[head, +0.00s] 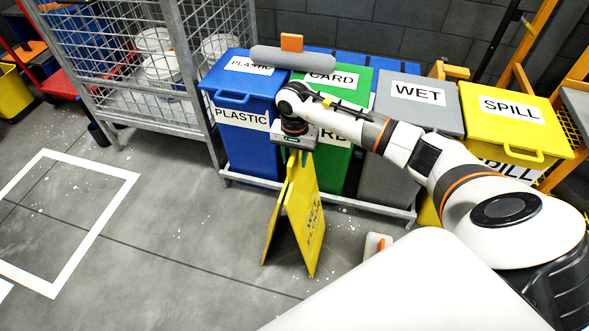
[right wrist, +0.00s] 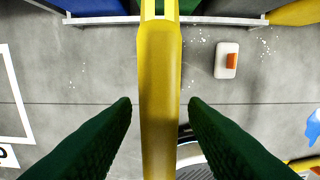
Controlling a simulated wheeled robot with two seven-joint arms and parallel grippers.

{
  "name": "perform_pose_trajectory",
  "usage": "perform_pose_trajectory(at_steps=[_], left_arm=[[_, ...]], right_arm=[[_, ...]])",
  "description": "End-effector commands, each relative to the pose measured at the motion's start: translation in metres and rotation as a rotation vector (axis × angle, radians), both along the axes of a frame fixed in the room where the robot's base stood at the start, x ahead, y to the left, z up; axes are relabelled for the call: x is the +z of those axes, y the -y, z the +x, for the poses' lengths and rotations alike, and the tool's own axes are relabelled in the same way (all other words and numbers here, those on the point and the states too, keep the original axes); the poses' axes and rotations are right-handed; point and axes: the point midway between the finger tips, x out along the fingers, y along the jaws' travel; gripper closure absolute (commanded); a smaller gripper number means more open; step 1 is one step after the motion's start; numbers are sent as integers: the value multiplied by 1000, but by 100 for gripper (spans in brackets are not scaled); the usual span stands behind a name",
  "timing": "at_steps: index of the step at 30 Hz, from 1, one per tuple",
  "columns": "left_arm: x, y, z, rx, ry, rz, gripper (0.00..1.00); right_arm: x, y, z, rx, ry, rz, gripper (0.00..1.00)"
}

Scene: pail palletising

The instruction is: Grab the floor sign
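The yellow floor sign (head: 306,218) stands upright on the floor, its two panels spread like a tent, in front of the blue and green bins. My right gripper (head: 298,152) is at the sign's top edge in the head view, pointing down. In the right wrist view the sign (right wrist: 159,95) runs between the two dark fingers of my right gripper (right wrist: 160,104). The fingers are apart, with a gap showing on each side of the sign. My left gripper is not in view.
Behind the sign stand a blue PLASTIC bin (head: 246,140), a green CARD bin (head: 334,163), a grey WET bin (head: 400,110) and a yellow SPILL bin (head: 507,115). A wire cage (head: 118,62) holds white pails. A small white-and-orange object (right wrist: 227,60) lies on the floor. Floor at left is clear.

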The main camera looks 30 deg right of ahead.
Motion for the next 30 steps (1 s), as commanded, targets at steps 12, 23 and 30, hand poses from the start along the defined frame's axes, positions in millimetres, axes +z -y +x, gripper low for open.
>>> perform_pose_trajectory(at_steps=[12, 23, 30], left_arm=[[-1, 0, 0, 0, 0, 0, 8], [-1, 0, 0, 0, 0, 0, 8], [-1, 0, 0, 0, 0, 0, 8]], right_arm=[[-4, 0, 0, 0, 1, 0, 86], [-4, 0, 0, 0, 1, 0, 100], [-4, 0, 0, 0, 1, 0, 100]])
